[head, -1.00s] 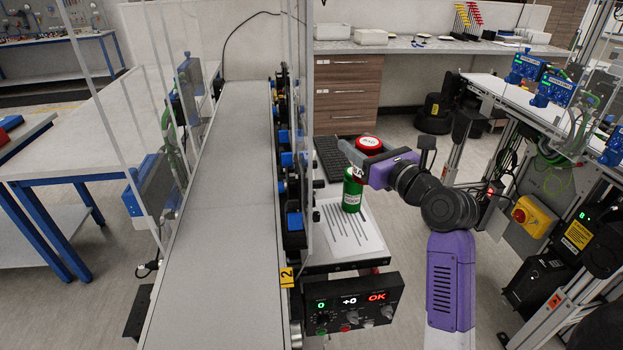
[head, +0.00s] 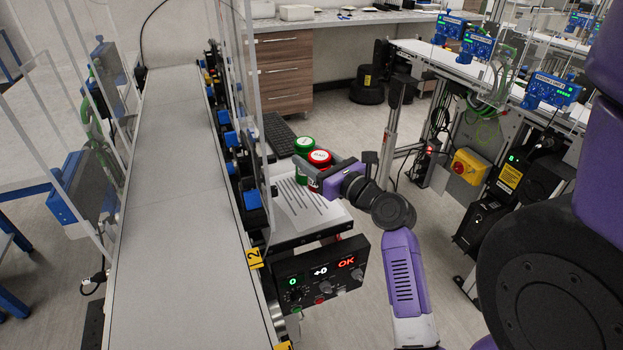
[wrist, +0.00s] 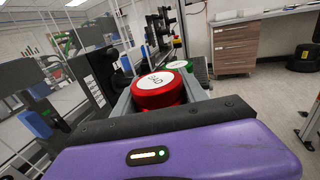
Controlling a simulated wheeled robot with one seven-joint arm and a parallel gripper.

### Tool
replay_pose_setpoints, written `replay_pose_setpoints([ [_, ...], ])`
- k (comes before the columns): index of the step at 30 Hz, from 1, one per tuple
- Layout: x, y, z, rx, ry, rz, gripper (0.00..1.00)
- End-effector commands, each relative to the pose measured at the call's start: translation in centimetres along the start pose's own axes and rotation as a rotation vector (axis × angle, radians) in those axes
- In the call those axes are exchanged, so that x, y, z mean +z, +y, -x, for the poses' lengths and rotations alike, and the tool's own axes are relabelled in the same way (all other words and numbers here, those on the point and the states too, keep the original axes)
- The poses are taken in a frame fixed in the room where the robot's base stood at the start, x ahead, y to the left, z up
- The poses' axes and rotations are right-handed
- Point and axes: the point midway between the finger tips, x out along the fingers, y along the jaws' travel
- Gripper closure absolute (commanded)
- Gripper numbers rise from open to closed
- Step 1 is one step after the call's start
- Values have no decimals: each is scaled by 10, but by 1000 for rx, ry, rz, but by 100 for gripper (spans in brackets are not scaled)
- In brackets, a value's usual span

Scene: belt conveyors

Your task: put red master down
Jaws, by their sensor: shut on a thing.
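The red master is a red can (head: 320,158) with a white lettered top. My gripper (head: 317,175) is shut around its sides, and the arm reaches in from the right. In the wrist view the red can (wrist: 158,92) sits upright between the two grey fingers, its lower part hidden. A green can (head: 304,145) with a white top stands just behind and to the left of it. In the wrist view the green can (wrist: 179,65) shows behind the red one. Both are at the small side shelf (head: 311,232). I cannot tell whether the red can's bottom touches the shelf.
A clear guard panel and the conveyor belt (head: 170,190) are on the left. A control box (head: 322,280) hangs in front of the shelf. Open floor lies to the right.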

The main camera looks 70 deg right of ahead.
Motion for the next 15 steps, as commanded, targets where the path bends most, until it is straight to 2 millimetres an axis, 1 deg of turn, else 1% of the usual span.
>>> replay_pose_setpoints([
  [1, -5, 0, 0, 0, -2, -2, 100],
  [5, -12, 0, 0, 0, -3, 0, 100],
  [9, -34, 0, 0, 0, 0, -3, 100],
  [12, -46, 0, 0, -1, -1, -1, 100],
  [15, -50, 0, 0, 0, -3, -1, 100],
])
